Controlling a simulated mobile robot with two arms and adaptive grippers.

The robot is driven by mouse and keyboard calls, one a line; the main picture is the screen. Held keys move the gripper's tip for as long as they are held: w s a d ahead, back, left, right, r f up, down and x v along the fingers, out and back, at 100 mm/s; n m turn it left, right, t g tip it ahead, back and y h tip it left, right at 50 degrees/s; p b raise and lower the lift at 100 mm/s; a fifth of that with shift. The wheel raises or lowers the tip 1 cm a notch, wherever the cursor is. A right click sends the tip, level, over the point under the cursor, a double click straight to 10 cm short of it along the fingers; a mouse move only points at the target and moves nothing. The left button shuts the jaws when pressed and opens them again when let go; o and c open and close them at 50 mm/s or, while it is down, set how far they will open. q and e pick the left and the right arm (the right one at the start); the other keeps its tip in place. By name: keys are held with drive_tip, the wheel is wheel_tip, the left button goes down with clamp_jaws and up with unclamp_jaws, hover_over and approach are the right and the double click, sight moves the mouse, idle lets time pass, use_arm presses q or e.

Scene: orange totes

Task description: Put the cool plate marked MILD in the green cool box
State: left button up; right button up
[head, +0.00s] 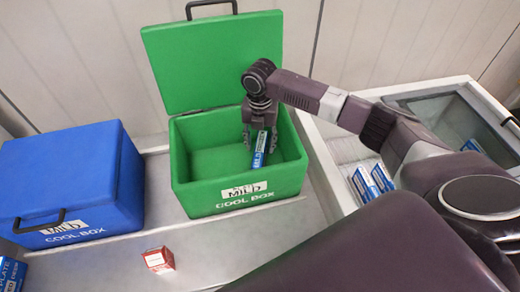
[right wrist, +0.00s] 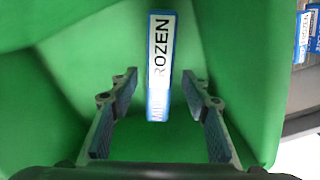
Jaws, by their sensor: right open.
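The green cool box (head: 240,206) stands open with its lid (head: 212,60) raised behind it. Its front carries a label that seems to read MILD. A blue and white cool plate (head: 260,156) is inside, tilted in the head view. My right gripper (head: 258,138) is inside the box at the plate. In the wrist view its open fingers (right wrist: 158,84) lie on either side of the plate's near end, with gaps. My left gripper is out of view.
A closed blue cool box (head: 75,180) stands at left. A small red box (head: 158,259) lies on the grey surface in front. At right, a white chest (head: 322,168) with a glass top holds several blue and white plates (head: 366,187). Another blue pack (head: 10,274) shows at lower left.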

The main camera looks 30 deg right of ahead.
wheel_tip(320, 180, up, 9)
drive_tip(key=b, duration=0.2)
drive_tip(key=shift+r, duration=0.15)
